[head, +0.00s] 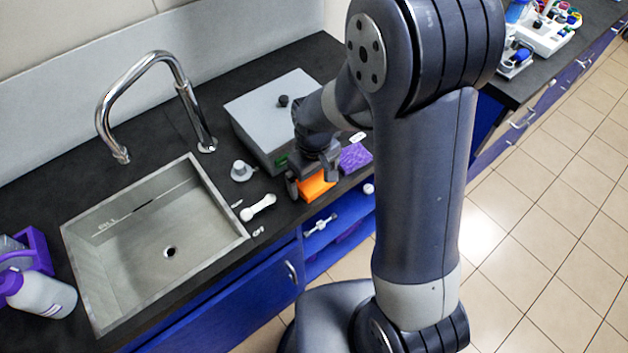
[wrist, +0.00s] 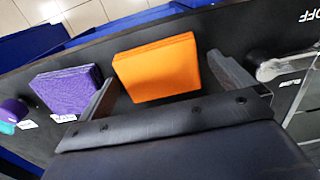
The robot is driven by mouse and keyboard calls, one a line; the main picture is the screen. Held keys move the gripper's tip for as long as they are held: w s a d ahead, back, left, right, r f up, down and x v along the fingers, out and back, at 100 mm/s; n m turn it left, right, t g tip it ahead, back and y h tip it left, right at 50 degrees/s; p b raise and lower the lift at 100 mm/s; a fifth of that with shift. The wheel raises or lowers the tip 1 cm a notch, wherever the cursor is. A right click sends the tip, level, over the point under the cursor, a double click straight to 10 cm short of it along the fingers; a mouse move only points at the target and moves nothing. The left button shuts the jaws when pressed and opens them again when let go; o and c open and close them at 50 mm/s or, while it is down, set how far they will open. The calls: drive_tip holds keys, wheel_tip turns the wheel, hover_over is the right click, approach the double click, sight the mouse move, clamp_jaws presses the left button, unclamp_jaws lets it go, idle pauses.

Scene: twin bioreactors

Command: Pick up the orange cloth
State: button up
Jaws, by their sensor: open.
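The orange cloth (head: 316,187) is a folded, block-like piece on the dark counter near its front edge, partly hidden by my gripper in the head view. In the wrist view the orange cloth (wrist: 158,70) lies between my two fingers, with a gap at its right side. My gripper (head: 312,180) is open and sits over the cloth. In the wrist view my gripper (wrist: 165,85) has one finger left of the cloth and one right of it. I cannot tell whether the left finger touches the cloth.
A purple cloth (wrist: 66,92) lies just left of the left finger; it also shows in the head view (head: 355,157). A grey lidded box (head: 273,115) stands behind my gripper. A steel sink (head: 150,240) with a faucet (head: 183,85) and a white spoon-like item (head: 259,207) are to the left.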

sight(314, 180)
drive_tip(key=shift+c, duration=0.4)
drive_tip(key=c, duration=0.8)
wheel_tip(314, 180, up, 10)
drive_tip(key=shift+r, duration=0.1)
drive_tip(key=o, duration=0.3)
drive_tip(key=shift+c, duration=1.2)
